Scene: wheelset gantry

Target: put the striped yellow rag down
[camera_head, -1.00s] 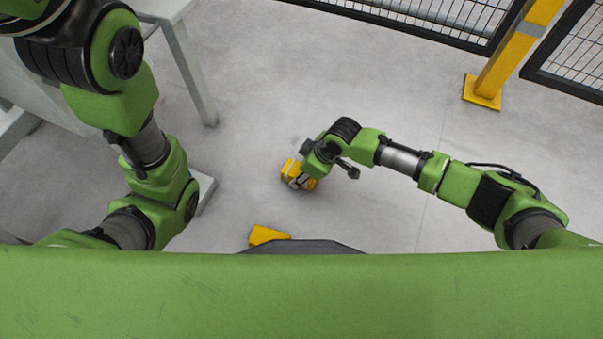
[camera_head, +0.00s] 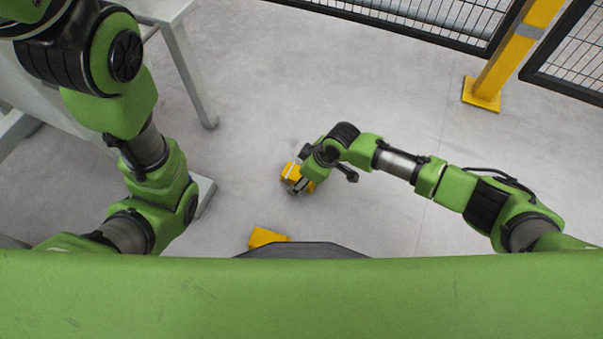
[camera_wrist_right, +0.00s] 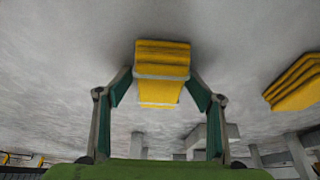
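Another yellow object (camera_wrist_right: 295,83) lies on the floor at the right of the wrist view. A yellow piece (camera_head: 267,237) shows near my base. A pale table (camera_head: 188,70) stands at left, a yellow post (camera_head: 497,75) and mesh fence (camera_head: 430,15) behind.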

